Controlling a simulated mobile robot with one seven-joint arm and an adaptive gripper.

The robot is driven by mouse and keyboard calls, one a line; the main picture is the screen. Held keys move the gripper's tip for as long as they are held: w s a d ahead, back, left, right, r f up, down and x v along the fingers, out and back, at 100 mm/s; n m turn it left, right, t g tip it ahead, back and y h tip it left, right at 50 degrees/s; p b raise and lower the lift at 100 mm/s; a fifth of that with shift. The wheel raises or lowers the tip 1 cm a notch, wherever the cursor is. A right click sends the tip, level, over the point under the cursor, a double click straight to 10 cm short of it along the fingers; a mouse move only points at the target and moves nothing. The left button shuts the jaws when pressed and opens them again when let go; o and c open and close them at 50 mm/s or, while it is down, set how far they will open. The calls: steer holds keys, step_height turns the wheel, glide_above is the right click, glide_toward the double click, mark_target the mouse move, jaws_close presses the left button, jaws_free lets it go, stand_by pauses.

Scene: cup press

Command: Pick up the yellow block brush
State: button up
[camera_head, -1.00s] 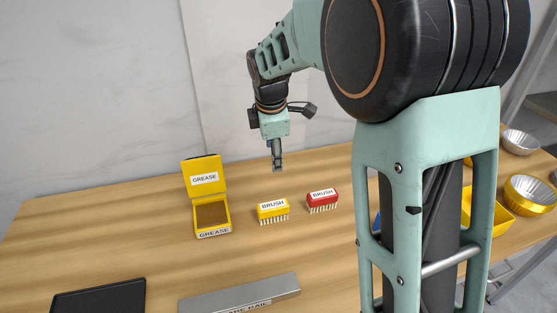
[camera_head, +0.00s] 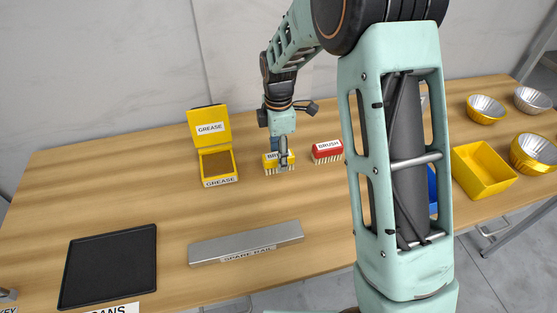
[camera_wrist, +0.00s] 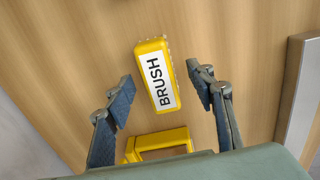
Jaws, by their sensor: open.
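The yellow block brush (camera_head: 271,167) stands bristles down on the wooden table, its white BRUSH label facing up. My gripper (camera_head: 284,160) is over it in the head view and hides its right part. In the wrist view the brush (camera_wrist: 155,75) lies ahead of the fingertips, slightly tilted in the picture. My gripper (camera_wrist: 166,88) is open there, one finger to each side of the brush's near end, with gaps between fingers and brush. Nothing is held. I cannot tell the exact height of the fingertips above the table.
A red brush (camera_head: 327,151) stands close to the right. An open yellow grease box (camera_head: 219,181) is to the left and also shows in the wrist view (camera_wrist: 158,141). A grey spare rail (camera_head: 246,243) and a black tray (camera_head: 108,266) lie nearer. Yellow bin (camera_head: 484,178) at right.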

step_height(320, 180, down, 2)
steer(key=shift+f, duration=0.1)
steer(key=c, duration=1.3)
steer(key=shift+o, duration=0.2)
